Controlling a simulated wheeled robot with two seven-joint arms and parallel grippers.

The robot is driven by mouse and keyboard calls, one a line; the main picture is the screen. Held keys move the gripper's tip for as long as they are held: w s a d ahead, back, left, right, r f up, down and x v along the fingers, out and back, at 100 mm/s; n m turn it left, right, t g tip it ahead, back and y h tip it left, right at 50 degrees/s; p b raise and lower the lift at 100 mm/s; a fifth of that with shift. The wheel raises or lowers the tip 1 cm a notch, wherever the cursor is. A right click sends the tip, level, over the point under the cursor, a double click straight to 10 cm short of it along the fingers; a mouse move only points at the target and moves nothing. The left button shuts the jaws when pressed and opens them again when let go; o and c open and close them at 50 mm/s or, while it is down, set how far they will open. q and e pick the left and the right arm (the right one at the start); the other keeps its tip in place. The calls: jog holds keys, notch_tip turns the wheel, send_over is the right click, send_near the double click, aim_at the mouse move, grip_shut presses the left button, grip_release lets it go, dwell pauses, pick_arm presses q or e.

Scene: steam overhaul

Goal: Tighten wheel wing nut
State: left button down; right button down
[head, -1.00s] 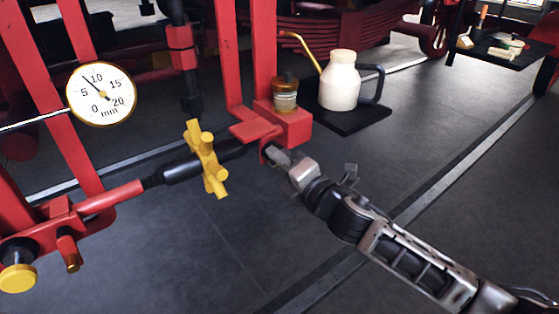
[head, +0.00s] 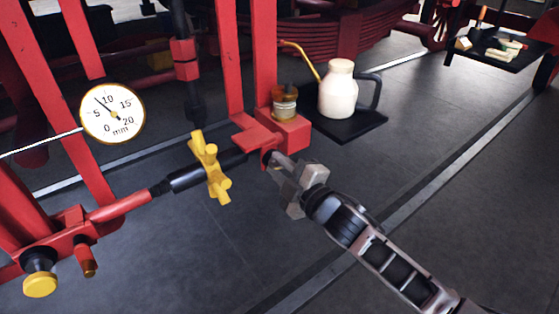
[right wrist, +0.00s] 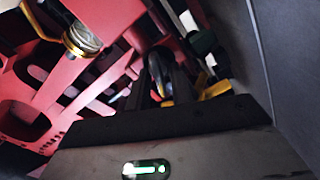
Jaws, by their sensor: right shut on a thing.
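My right gripper (head: 274,159) reaches in from the lower right in the head view. Its fingertips are shut at the end of the red bracket (head: 258,137), below the oil cup. What they grip is mostly hidden by the fingers; I take it to be the wheel wing nut. In the right wrist view, a dark rounded piece (right wrist: 158,73) shows at the fingertips. A dial gauge (head: 113,113) marked in mm stands at the left, its needle between 5 and 10. My left gripper is not in view.
A yellow cross handle (head: 210,167) sits on the dark rod just left of my gripper. A brass oil cup (head: 285,103) stands on the bracket. A cream oil can (head: 338,90) stands on a black mat behind. The floor at front is clear.

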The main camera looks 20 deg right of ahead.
jog(key=shift+r+m+p, duration=0.2)
jog(key=shift+m+p, duration=0.35)
jog(key=shift+m, duration=0.45)
jog(key=m+p, duration=0.1)
jog(key=m, duration=0.1)
jog(key=shift+d+m+p, duration=0.1)
jog(key=shift+m+p, duration=0.2)
jog(key=m+p, duration=0.2)
jog(key=m, duration=0.2)
jog(key=shift+d+m, duration=0.1)
jog(key=shift+m, duration=0.2)
jog(key=shift+m+p, duration=0.5)
jog(key=shift+m, duration=0.5)
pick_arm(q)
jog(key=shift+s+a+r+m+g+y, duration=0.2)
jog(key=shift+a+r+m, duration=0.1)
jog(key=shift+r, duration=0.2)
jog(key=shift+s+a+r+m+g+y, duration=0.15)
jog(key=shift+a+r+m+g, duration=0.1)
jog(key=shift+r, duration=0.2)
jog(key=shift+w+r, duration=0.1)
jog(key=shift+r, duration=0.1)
pick_arm(e)
jog(key=shift+w, duration=0.1)
